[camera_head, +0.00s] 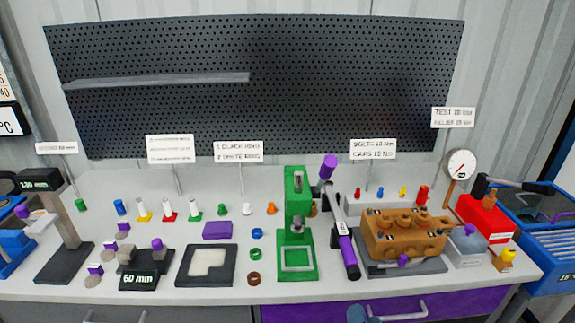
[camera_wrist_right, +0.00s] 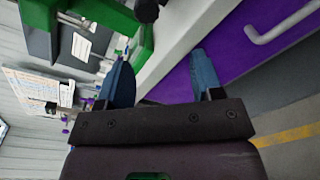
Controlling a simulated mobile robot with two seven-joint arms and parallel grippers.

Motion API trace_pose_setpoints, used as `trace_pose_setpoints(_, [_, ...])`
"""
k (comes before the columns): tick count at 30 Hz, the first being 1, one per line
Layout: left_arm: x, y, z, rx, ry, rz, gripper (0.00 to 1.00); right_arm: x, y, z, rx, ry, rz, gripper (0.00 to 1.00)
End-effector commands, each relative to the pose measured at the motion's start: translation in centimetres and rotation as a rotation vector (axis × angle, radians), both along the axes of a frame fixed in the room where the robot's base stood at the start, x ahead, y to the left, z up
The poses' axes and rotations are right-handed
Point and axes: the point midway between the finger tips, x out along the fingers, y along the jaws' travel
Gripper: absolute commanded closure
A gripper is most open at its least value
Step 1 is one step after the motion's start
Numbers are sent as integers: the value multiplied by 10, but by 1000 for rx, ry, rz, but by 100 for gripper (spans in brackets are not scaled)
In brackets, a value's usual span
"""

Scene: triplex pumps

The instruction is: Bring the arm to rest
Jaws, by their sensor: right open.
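My right gripper (camera_wrist_right: 161,72) shows in the right wrist view with its two blue fingers apart and nothing between them. Beyond the fingers are the white bench edge and a purple drawer front. In the head view only a small blue part of the right gripper (camera_head: 358,314) shows at the bottom edge, in front of the bench and below its top. My left gripper is not in view.
The bench (camera_head: 205,293) carries a green press (camera_head: 297,254), a brown pump block (camera_head: 404,236), a torque wrench (camera_head: 345,243) and several small parts. A drawer handle (camera_head: 405,312) sticks out near the right gripper. Blue bins (camera_head: 555,245) stand at the right.

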Motion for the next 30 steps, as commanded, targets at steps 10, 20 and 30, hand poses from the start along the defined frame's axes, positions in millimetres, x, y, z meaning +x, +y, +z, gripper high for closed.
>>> trace_pose_setpoints(10, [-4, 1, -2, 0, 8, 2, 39, -10, -22, -18, 995, 226, -158, 40])
trace_pose_setpoints(20, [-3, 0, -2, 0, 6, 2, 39, -55, -56, -44, 1851, 341, -430, 40])
trace_pose_setpoints(30, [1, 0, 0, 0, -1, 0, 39, -127, -102, -76, 2145, 293, -686, 40])
